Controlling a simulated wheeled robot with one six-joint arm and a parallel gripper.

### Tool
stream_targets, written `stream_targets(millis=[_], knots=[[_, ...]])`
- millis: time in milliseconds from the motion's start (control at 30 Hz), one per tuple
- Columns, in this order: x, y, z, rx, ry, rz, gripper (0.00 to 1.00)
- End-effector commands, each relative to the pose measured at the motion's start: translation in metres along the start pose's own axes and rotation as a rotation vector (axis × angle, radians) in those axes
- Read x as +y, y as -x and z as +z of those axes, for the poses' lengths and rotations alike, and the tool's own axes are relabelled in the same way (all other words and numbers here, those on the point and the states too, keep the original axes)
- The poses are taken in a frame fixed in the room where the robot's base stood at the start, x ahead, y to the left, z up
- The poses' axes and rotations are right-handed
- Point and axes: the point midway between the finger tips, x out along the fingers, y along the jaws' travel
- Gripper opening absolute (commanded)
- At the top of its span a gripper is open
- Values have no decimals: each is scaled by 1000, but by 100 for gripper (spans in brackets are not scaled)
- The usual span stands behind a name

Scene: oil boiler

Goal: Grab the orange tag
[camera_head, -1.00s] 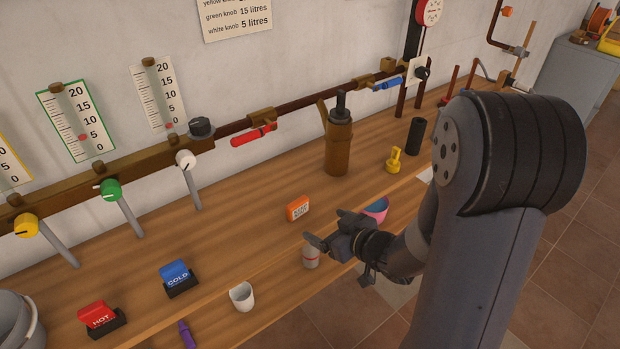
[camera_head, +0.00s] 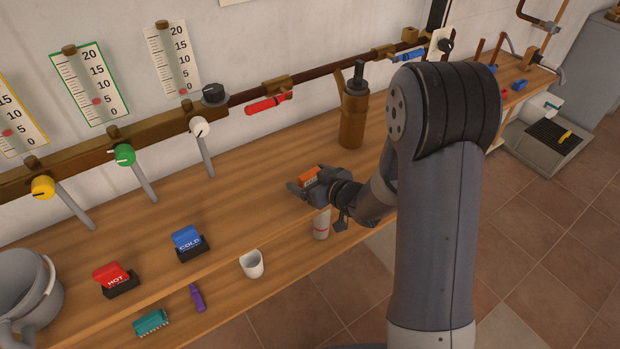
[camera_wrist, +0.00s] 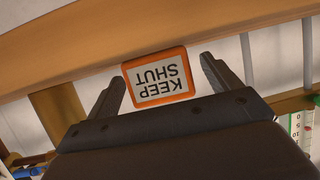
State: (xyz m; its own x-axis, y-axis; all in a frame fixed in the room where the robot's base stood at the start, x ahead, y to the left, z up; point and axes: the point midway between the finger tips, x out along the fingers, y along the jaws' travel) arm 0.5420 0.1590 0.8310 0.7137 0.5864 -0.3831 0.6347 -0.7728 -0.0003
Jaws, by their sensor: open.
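The orange tag (camera_wrist: 157,78) has a white face that reads "KEEP SHUT", upside down in the wrist view. There it lies in the space between the two open fingers of my gripper (camera_wrist: 164,82), near the fingertips, with a gap beside the right finger. In the head view the tag (camera_head: 311,177) shows as an orange patch above the wooden bench, partly hidden behind my gripper (camera_head: 300,184). I cannot tell whether the fingers touch it.
The wooden bench (camera_head: 250,215) is clear to the left of my gripper. A brown oil pump (camera_head: 352,115) stands behind my gripper. Red HOT (camera_head: 113,275) and blue COLD (camera_head: 187,238) tags stand left.

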Motion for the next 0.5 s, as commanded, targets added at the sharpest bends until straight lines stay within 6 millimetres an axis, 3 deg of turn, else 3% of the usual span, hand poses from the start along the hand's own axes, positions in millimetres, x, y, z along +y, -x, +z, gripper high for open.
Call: stream_targets(millis=[267, 500], knots=[[0, -3, 0, 0, 0, 1, 84], [0, -2, 0, 0, 0, 1, 64]])
